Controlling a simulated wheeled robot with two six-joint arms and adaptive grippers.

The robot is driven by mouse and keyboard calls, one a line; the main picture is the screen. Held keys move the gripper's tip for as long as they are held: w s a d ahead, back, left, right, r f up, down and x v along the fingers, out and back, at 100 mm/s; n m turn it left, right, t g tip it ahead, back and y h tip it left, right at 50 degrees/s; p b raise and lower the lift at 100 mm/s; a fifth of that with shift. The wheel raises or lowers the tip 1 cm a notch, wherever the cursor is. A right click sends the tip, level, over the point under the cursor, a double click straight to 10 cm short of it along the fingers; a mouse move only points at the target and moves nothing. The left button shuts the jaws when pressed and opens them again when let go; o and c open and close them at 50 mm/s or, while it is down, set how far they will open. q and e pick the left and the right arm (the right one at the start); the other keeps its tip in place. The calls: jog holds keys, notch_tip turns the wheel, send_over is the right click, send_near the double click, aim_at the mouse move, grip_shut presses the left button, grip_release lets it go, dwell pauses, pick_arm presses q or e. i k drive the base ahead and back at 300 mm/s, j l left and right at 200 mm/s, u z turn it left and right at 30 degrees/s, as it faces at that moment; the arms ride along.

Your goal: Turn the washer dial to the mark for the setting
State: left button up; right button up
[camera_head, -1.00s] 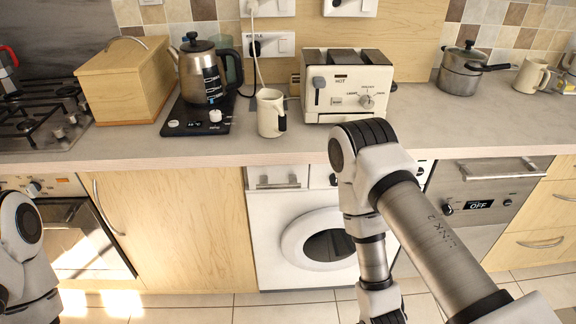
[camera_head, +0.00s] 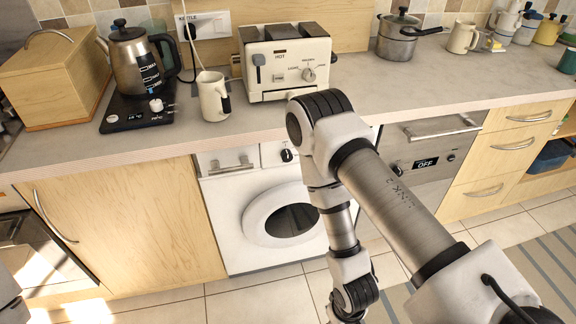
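The white front-loading washer (camera_head: 232,222) stands under the counter, with its round door (camera_head: 258,222) closed. Its dark dial (camera_head: 288,155) shows on the top panel, to the right of the drawer handle and just left of my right arm. The dial's pointing direction and marks are too small to read. My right arm's elbow covers the panel to the right of the dial, and its forearm hangs down in front of the washer's right side. The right gripper is not visible; the wrist runs out at the bottom edge. The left gripper is also out of view.
The counter (camera_head: 200,140) holds a kettle (camera_head: 135,60) on its base, a mug (camera_head: 213,97), a toaster (camera_head: 285,62) and a pot (camera_head: 398,38). An oven (camera_head: 435,150) with an OFF display is right of the washer. The tiled floor (camera_head: 232,305) before the washer looks clear.

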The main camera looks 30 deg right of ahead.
aim_at(286, 155)
jog(key=z, duration=0.85)
